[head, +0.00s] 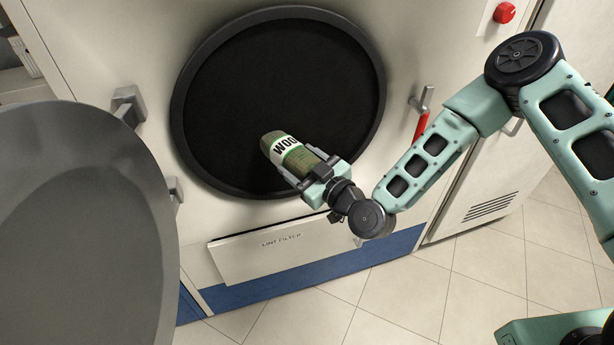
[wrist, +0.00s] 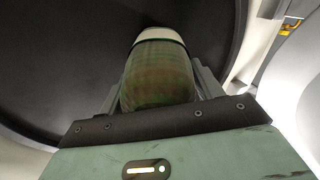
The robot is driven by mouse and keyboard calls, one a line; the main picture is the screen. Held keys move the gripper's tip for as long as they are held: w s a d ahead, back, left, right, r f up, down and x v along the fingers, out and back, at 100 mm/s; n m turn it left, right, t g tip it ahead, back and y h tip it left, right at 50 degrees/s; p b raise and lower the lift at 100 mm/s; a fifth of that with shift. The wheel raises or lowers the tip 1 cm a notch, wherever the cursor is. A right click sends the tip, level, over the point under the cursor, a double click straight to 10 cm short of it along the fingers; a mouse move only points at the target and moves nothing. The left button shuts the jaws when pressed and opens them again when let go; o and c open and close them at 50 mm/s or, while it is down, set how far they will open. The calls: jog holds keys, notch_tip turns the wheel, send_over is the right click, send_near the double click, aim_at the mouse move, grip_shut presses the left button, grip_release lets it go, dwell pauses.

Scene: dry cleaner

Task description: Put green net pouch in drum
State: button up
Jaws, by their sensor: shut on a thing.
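The green net pouch (head: 300,157) has a white band lettered "WOOL", with the last letter partly hidden. My gripper (head: 306,172) is shut on the pouch, with a finger on each side of it. The pouch points up and left in front of the dark round drum opening (head: 270,90); I cannot tell whether its tip is past the rim. In the wrist view the pouch (wrist: 158,75) sits between the fingers, with the dark drum interior (wrist: 60,60) beyond it. The drum looks empty, but its inside is too dark to tell.
The round grey drum door (head: 80,220) stands open at the left. A lint filter panel (head: 285,248) is below the opening. A handle with a red part (head: 421,124) and a red button (head: 504,13) are to the right. The tiled floor (head: 400,295) in front is clear.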

jog(key=w+a+b, duration=0.3)
jog(key=w+b, duration=0.3)
jog(key=w, duration=0.4)
jog(key=w+a+f+b, duration=0.1)
jog(key=w+a+b, duration=0.2)
jog(key=w, duration=0.8)
jog(key=shift+w+f+b, duration=0.15)
jog(key=shift+f+b, duration=0.05)
jog(key=shift+b, duration=1.15)
jog(key=o, duration=1.3)
jog(key=shift+c, duration=0.2)
jog(key=shift+f, duration=0.1)
jog(key=b+v, duration=0.2)
jog(key=v, duration=1.5)
jog(key=shift+s, duration=0.2)
